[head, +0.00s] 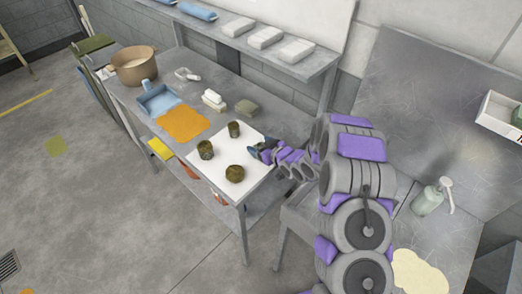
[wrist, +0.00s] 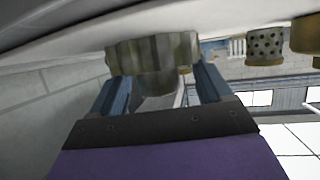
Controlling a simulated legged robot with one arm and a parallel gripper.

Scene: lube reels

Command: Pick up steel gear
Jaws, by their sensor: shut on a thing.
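In the wrist view, a dull olive-grey toothed steel gear (wrist: 150,53) with a narrower hub sits between the two blue fingers of my gripper (wrist: 160,85). The fingers are shut on it. The pale surface right by the gear fills the top of the wrist view; I cannot tell whether they touch. In the head view, my gripper (head: 259,151) is low at the right edge of the white mat (head: 211,171). The held gear is hard to make out there.
Three dark brownish parts stand on the mat: one left (head: 205,149), one back (head: 234,129), one front (head: 235,173). The wrist view shows a perforated cylinder (wrist: 264,47). An orange sheet (head: 183,122), blue dustpan (head: 158,100) and pot (head: 134,65) are farther left. A shelf (head: 248,47) runs behind.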

